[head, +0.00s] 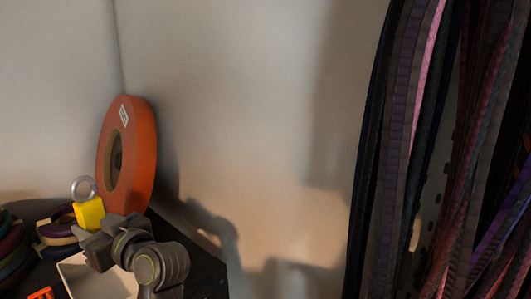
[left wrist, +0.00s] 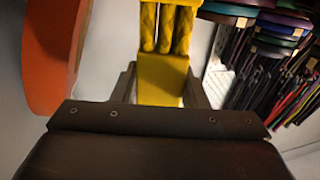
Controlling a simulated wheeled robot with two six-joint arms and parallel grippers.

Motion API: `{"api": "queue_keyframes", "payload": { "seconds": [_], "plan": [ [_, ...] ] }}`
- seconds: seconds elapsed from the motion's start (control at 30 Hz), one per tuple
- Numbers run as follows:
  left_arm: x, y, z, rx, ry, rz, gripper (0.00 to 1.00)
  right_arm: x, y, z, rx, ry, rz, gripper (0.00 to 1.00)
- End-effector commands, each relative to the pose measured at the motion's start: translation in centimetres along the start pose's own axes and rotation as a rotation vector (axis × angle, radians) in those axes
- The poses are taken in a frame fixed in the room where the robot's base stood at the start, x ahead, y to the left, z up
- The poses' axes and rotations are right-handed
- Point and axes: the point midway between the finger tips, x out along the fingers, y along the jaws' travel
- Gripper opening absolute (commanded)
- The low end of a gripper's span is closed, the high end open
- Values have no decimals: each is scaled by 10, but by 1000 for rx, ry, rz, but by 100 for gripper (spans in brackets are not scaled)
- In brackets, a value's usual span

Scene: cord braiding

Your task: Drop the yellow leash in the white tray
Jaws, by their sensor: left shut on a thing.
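The yellow leash (head: 90,214) is in my left gripper (head: 92,236), with its metal ring (head: 84,189) standing up above its yellow end. In the left wrist view the leash (left wrist: 163,76) shows as a yellow block between the two fingers (left wrist: 163,90), with braided yellow cords beyond it. My left gripper is shut on it. The white tray (head: 88,282) lies at the lower left of the head view, just below the gripper and partly hidden by my wrist. I cannot tell the gap between leash and tray. My right gripper is not in view.
A big orange ring-shaped roll (head: 143,150) stands against the wall behind the gripper. Coiled straps (head: 58,230) lie at the left, and a small orange item (head: 41,294) is at the bottom edge. Many straps (head: 400,130) hang at the right.

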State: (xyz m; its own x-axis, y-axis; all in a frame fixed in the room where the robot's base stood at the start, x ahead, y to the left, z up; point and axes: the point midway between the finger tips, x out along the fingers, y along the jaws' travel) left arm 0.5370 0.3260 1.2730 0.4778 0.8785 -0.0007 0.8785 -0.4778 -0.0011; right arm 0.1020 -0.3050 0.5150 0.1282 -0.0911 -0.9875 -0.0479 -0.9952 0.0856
Motion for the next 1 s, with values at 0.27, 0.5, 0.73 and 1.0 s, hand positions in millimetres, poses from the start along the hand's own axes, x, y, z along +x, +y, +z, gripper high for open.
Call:
{"api": "queue_keyframes", "payload": {
  "seconds": [0.27,0.5,0.73,1.0],
  "plan": [
    [0,0,-1,-1,1,0,51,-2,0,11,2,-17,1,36],
    [0,0,-1,-1,1,0,65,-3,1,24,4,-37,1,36],
    [0,0,-5,-3,2,1,65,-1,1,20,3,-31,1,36],
    [0,0,-43,-7,5,0,65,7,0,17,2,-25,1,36]
  ]
}}
